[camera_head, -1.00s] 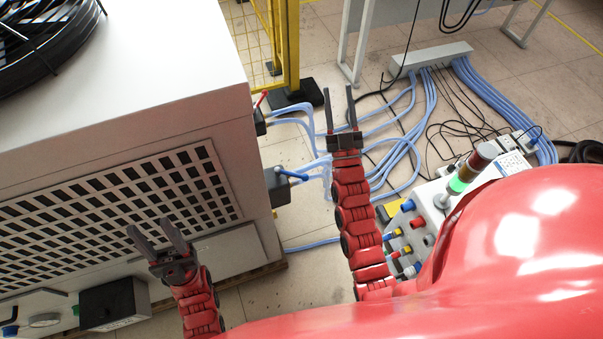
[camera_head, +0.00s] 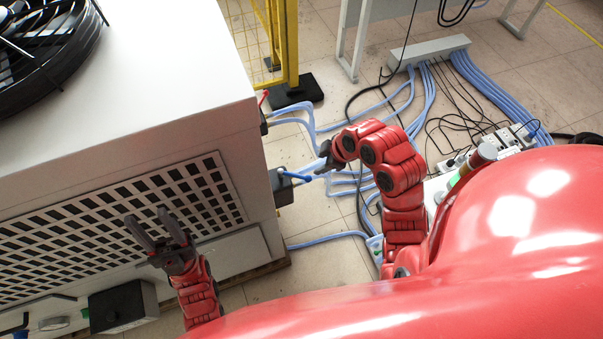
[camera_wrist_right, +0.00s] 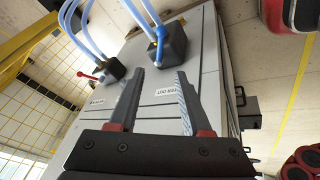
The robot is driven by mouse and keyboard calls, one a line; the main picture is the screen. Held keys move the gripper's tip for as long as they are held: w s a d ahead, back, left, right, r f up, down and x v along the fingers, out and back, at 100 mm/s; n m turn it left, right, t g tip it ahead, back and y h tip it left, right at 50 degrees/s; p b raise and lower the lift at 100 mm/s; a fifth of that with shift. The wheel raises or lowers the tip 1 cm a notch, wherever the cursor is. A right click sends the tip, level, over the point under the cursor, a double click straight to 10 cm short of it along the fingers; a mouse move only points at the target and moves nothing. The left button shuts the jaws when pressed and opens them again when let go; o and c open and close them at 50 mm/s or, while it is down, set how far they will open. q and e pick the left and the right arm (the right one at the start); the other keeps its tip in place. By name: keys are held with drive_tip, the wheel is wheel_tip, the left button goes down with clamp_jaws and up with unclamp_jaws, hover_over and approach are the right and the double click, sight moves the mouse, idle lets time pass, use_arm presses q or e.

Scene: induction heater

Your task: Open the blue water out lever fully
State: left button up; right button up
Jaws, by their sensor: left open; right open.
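The blue water out lever (camera_head: 297,176) sits on a dark valve block (camera_head: 281,188) on the right side of the grey cabinet. In the right wrist view the blue lever (camera_wrist_right: 160,36) is at top centre, beyond the fingertips, on its dark block (camera_wrist_right: 174,47). My right gripper (camera_head: 321,168) is just right of the lever in the head view, pointing toward the cabinet. In the right wrist view the right gripper (camera_wrist_right: 160,82) is open and empty, apart from the lever. My left gripper (camera_head: 147,217) is open and empty in front of the cabinet's grille.
A red lever (camera_head: 264,98) on another valve block is farther back on the same cabinet side. Blue hoses (camera_head: 330,130) run from the valves across the floor. A yellow fence post (camera_head: 286,50) stands behind. A signal-light control box is partly hidden by my body at right.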

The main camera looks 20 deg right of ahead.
sight(300, 176)
drive_tip(key=x, duration=1.7)
drive_tip(key=shift+a+f+p, duration=0.1)
drive_tip(key=shift+a+p, duration=0.1)
drive_tip(key=shift+p, duration=0.2)
clamp_jaws()
idle(0.6)
